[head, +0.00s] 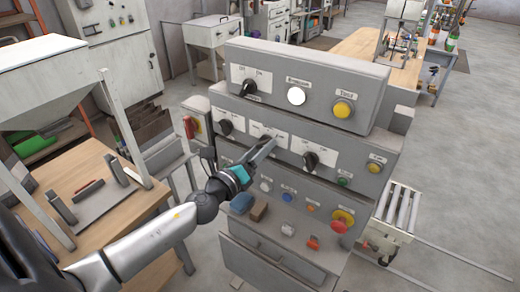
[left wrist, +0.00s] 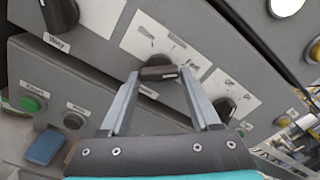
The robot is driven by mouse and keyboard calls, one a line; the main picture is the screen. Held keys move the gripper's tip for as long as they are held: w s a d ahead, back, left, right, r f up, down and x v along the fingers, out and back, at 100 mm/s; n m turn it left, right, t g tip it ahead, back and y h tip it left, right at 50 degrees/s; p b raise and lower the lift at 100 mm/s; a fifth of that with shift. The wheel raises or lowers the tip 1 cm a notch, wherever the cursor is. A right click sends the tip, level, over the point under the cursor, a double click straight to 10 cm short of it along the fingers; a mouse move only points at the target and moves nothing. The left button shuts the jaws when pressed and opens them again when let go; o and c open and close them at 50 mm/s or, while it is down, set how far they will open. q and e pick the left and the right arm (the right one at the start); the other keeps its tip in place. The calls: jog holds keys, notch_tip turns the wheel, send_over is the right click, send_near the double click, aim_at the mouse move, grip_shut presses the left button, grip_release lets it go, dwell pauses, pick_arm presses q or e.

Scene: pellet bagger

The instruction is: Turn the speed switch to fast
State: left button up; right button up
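The speed switch (left wrist: 158,73) is a dark knob on a white plate in the middle of the panel's second row. The plate reads "Fast" at its right side; the other label is too blurred to read. My left gripper (head: 271,143) reaches the panel there and covers most of the knob in the head view. In the left wrist view the left gripper (left wrist: 160,76) is open, with its fingertips on either side of the knob. I cannot tell whether they touch it. My right gripper is not in view.
Dark knobs sit close by on the left (head: 225,127) and right (head: 310,160) of the same row. Above is a box with a white lamp (head: 296,96) and a yellow button (head: 342,109). A red emergency button (head: 342,221) is lower down. A wooden table (head: 110,222) stands left.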

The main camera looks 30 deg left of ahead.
pick_arm(q)
jog(key=o, duration=0.4)
jog(key=shift+c, duration=0.2)
jog(key=shift+s, duration=0.1)
jog(key=s+b, duration=0.5)
jog(key=s, duration=1)
jog(key=shift+a, duration=0.25)
